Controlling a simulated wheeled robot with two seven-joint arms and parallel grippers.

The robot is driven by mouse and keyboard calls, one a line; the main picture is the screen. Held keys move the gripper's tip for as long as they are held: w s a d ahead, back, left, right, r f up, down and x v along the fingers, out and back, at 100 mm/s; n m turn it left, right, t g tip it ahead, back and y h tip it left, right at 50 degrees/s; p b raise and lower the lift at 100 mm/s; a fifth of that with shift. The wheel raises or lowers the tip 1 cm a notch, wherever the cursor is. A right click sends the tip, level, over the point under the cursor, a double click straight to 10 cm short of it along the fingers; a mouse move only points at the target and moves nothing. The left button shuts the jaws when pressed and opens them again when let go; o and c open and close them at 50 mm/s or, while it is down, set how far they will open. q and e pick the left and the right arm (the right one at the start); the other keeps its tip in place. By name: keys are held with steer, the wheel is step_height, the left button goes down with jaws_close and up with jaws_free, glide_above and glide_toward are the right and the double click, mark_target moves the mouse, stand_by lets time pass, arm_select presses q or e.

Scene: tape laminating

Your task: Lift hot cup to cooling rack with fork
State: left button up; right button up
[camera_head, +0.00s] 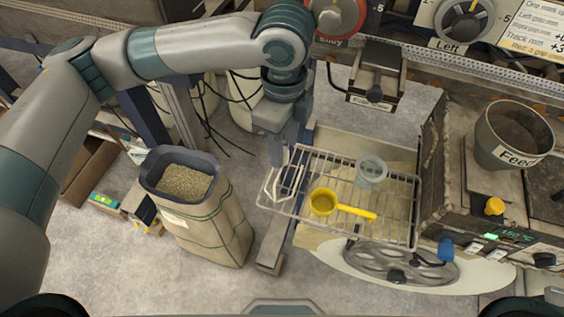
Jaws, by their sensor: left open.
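A wire cooling rack (396,227) lies over a pale board right of centre. A translucent, pale greenish cup (371,173) stands upright on its back right part. My left gripper (277,155) points down at the rack's left end, open, well left of the cup. A pale, looped wire-like piece (271,186) lies just below its fingers. I cannot tell whether it is the fork or part of the rack, or whether the fingers touch it. My right gripper is not in view.
A yellow scoop (323,203) with its handle to the right lies on the rack. An open sack of granules (207,222) stands left of it. A machine with a feed hopper (512,140) stands right. A slotted wheel (385,262) is in front of the rack.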

arm_select(q)
steer(key=shift+f, duration=1.25)
jaws_close()
